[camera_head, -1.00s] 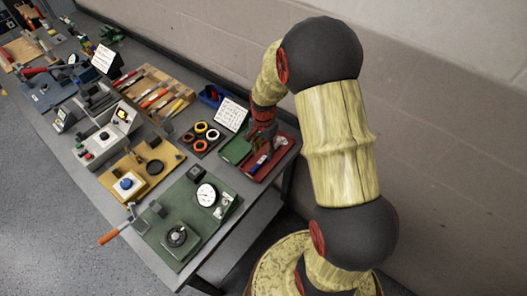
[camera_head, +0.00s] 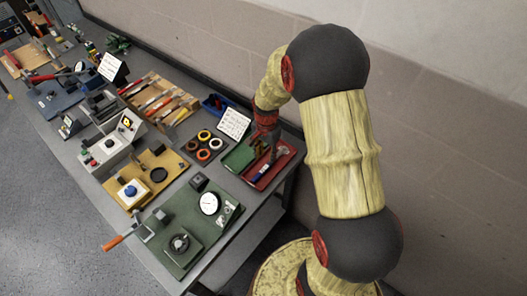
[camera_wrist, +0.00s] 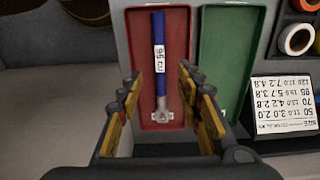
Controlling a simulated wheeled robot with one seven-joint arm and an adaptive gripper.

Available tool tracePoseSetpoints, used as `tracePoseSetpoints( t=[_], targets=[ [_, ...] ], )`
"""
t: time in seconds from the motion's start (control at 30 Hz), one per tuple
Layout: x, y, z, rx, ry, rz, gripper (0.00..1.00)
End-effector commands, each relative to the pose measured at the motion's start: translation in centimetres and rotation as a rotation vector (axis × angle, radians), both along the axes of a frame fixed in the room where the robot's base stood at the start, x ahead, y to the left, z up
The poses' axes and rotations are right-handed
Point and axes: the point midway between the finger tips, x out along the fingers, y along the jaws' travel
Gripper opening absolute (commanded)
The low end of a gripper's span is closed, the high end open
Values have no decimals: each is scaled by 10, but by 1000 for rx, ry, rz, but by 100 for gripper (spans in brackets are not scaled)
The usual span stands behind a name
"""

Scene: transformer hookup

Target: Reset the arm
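My gripper (camera_head: 270,138) is over the red and green trays at the near right end of the bench. In the wrist view my gripper (camera_wrist: 160,82) is open, its yellow-and-black fingers apart with nothing between them. Beyond and below them, a blue cable piece (camera_wrist: 159,84) with a metal lug and a white "95 cu" label lies in the red tray (camera_wrist: 178,25). The red tray also shows in the head view (camera_head: 286,158). My raised, bent arm fills the right of the head view.
The green tray (camera_wrist: 224,60) beside the red one looks empty in the wrist view. A printed card (camera_head: 234,124), coloured tape rolls (camera_head: 204,143) and a green board with a gauge (camera_head: 209,203) are nearby. A wall stands behind the bench.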

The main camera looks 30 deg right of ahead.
Motion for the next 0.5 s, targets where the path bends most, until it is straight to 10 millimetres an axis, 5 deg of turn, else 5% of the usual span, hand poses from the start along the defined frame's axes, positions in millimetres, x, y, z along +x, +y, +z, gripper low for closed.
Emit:
tracePoseSetpoints(
  t=[0.37,0.5],
  targets=[
    [-1,0,0,1,3,48,36],
    [-17,5,-4,18,44,180,36]
  ],
)
